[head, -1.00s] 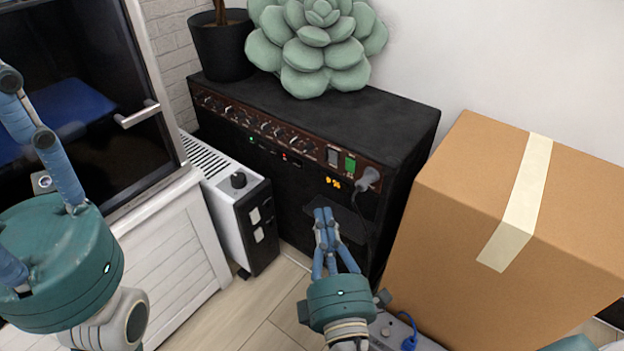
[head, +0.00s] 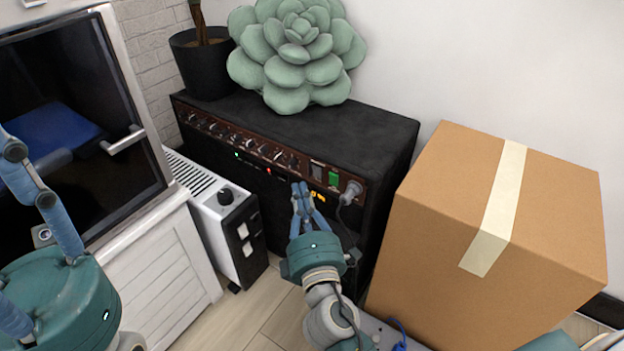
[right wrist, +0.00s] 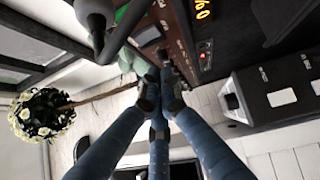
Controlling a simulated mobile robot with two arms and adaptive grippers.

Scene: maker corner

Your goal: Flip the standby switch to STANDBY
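The black amplifier (head: 385,150) stands against the wall with a brown control panel along its upper front. At the panel's right end are a grey-dark rocker switch (head: 316,172) and a green-lit one (head: 333,179); their lettering is too small to read. My right gripper (head: 302,188) has its fingers together and empty, just in front of the panel, below and left of the dark switch. In the right wrist view its fingertips (right wrist: 160,82) lie below the dark switch (right wrist: 150,36); contact cannot be told. My left gripper (head: 60,290) is at the left edge, fingers spread, tips out of frame.
A grey plug (head: 351,190) with a hanging cord sits right of the switches. A cardboard box (head: 430,240) stands close on the right. A white heater (head: 222,212) is at the left. A succulent cushion (head: 300,60) and a pot (head: 203,65) sit on top.

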